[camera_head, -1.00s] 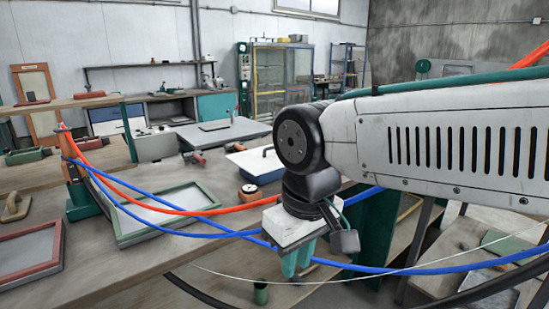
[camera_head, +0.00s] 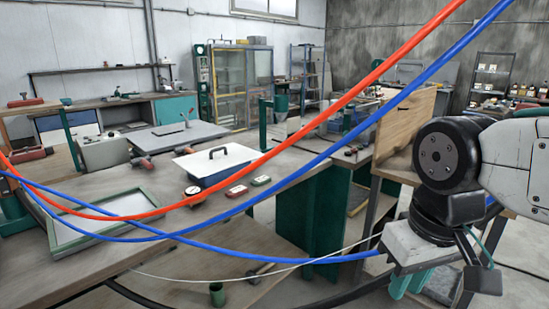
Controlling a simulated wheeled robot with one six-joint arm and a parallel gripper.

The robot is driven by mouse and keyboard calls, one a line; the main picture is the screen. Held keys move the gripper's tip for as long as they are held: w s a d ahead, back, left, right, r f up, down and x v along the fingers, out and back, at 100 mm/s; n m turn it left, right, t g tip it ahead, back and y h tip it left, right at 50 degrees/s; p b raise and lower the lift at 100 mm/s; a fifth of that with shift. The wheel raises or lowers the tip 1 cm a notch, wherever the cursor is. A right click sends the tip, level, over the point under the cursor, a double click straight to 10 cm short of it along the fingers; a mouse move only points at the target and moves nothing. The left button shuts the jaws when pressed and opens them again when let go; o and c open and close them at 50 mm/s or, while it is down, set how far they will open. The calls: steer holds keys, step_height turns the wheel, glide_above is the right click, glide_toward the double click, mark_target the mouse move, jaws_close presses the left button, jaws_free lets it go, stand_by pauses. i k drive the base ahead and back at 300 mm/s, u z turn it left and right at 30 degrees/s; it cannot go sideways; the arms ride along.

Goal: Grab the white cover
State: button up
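The white cover (camera_head: 214,159) is a flat white lid with a dark handle on top. It lies on a blue tray (camera_head: 222,175) on the wooden workbench, left of the picture's middle. My gripper (camera_head: 407,286) is at the lower right, pointing down, with green fingers. It is well to the right of the cover and nearer to me, apart from it and off the bench's right end. The fingers are partly hidden and small, so whether they are open or shut does not show.
Red and blue hoses (camera_head: 330,113) cross in front of the bench. A round gauge (camera_head: 195,194) and two small red and green items (camera_head: 237,191) lie near the tray. A green-framed screen (camera_head: 110,222) lies at left. A wooden panel (camera_head: 405,122) stands behind my arm.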

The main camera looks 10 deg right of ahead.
mark_target(201, 164)
steer(key=z, duration=0.5)
steer(key=i, duration=0.6)
steer(key=z, duration=0.45)
steer(key=i, duration=1.65)
steer(key=u, duration=1.25)
steer(key=i, duration=0.7)
steer(key=u, duration=0.75)
